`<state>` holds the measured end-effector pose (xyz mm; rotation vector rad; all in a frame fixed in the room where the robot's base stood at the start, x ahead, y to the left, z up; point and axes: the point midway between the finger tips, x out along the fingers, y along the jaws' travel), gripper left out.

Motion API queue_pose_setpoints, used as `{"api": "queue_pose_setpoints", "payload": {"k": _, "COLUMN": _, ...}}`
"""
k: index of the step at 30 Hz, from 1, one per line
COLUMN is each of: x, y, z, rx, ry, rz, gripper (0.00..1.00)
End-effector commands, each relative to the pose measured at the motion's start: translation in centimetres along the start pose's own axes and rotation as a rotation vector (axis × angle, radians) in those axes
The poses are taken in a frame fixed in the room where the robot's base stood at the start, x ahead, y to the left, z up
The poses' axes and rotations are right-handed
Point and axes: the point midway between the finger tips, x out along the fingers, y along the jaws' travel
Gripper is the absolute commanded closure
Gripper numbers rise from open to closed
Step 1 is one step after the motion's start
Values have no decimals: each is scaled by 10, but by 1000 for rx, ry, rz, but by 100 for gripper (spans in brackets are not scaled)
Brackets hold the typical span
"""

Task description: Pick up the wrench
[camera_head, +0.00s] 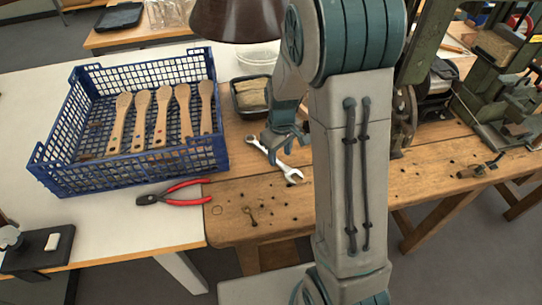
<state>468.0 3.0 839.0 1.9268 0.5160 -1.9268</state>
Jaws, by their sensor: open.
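The wrench (290,173) is silver and lies on the wooden workbench (235,190), slanting from upper left to lower right. Its lower right end lies close to my arm in the picture. My gripper (283,150) is above the middle of the wrench, pointing down, with its fingers open around or just over the handle. I cannot tell whether the fingers touch it. Part of the handle is hidden behind the fingers.
A blue crate (130,179) with several wooden brush handles stands on the white table at left. Red-handled pliers (182,187) lie in front of it. A black tray (237,106) with bristle material sits behind the wrench. Green machines (489,85) stand at right.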

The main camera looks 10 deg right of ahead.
Motion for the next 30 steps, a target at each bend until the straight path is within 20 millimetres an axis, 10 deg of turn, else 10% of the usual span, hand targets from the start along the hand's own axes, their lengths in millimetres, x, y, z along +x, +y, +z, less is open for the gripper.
{"api": "queue_pose_setpoints", "payload": {"k": 13, "x": 26, "y": 0, "z": 2, "rx": 2, "ry": 1, "rz": 0, "gripper": 56}}
{"api": "queue_pose_setpoints", "payload": {"k": 18, "x": 26, "y": 0, "z": 2, "rx": 1, "ry": 1, "rz": 0, "gripper": 98}}
{"api": "queue_pose_setpoints", "payload": {"k": 30, "x": 23, "y": 0, "z": 1, "rx": 1, "ry": 2, "rz": 0, "gripper": 100}}
